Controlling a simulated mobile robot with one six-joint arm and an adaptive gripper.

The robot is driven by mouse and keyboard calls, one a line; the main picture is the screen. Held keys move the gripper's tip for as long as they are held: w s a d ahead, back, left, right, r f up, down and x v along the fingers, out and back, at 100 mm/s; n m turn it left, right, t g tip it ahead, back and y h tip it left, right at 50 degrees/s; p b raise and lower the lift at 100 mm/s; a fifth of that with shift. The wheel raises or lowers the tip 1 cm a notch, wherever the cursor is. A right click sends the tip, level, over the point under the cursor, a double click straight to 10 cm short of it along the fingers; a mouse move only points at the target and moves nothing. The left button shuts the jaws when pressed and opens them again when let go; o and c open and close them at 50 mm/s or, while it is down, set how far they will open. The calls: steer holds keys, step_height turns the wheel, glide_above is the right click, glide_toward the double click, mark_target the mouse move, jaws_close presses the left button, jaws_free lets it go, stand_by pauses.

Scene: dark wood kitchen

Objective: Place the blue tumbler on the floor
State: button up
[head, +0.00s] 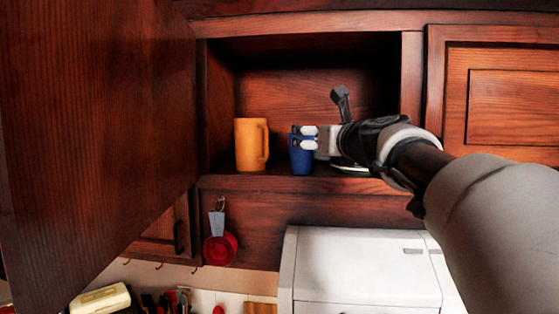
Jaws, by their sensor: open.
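The blue tumbler (301,162) stands upright on the floor of an open wall cupboard, near its front edge. My gripper (304,137) reaches in from the right, with its pale fingertips at the tumbler's upper part. The gripper is open. The fingers overlap the tumbler's rim in this view, and I cannot tell whether they touch it. The tumbler's top and right side are partly hidden by the gripper.
An orange mug (251,145) stands left of the tumbler. A plate-like white item (350,168) is partly hidden behind my gripper. The cupboard door (95,130) is open at left. A white appliance (360,265) stands below, and a red cup-like utensil (220,247) hangs under the cupboard.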

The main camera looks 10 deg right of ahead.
steer(key=s+a+f+n+g+y, duration=0.2)
steer(key=s+a+f+n+g, duration=0.1)
steer(key=s+a+f+n, duration=0.6)
steer(key=s+a+f+n+g+y, duration=0.1)
steer(key=s+a+f+n+g, duration=0.35)
steer(key=s+f+n, duration=0.45)
steer(key=s+d+f+n+g+h, duration=0.2)
steer(key=s+f+n+g, duration=0.4)
steer(key=s+f+n, duration=1.2)
step_height(320, 180, down, 5)
steer(key=shift+s+d+f+h, duration=0.1)
steer(key=shift+s+d+h, duration=0.3)
steer(key=shift+s, duration=0.65)
steer(key=shift+a, duration=0.1)
